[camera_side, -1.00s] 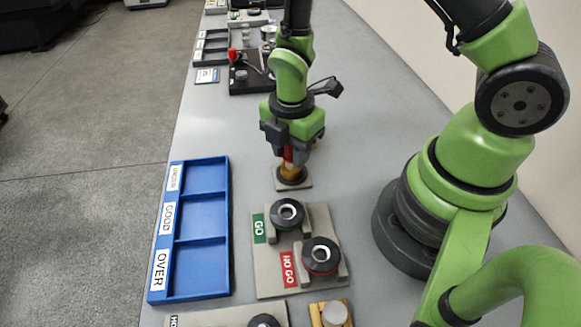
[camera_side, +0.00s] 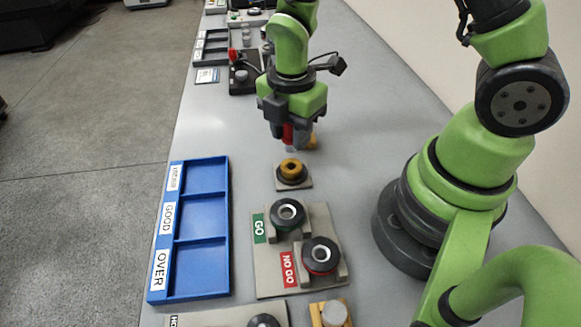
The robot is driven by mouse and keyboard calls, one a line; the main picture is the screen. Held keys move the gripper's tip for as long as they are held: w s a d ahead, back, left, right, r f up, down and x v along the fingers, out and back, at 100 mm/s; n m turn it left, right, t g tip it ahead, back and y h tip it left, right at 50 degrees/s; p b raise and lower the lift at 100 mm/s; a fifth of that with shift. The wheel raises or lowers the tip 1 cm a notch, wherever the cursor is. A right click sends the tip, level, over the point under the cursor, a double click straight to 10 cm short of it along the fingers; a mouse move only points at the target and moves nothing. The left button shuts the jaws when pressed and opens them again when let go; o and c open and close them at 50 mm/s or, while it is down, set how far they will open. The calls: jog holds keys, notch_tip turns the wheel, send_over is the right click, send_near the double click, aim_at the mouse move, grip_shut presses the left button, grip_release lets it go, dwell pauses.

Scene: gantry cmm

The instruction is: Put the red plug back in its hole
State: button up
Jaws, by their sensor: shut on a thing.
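My gripper (camera_side: 291,140) is shut on the red plug (camera_side: 288,133). Only a narrow red part shows between the dark fingers, with a pale tip below it. The plug hangs roughly upright, above and beyond a brass-coloured ring (camera_side: 291,164), apart from it. The ring sits in a black round holder on a small grey plate and has a dark opening on top. An orange-brown piece (camera_side: 312,142) shows at the gripper's right; I cannot tell whether it is held or stands behind. I cannot tell which hole belongs to the plug.
A blue three-part tray (camera_side: 231,240) lies at the left. A grey stand (camera_side: 263,278) marked GO and NO GO carries two black rings. A yellow block (camera_side: 317,316) with a grey cylinder is in front. Dark fixtures (camera_side: 243,80) stand farther back. The bench left of my gripper is clear.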

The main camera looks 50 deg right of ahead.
jog(key=shift+r, duration=0.35)
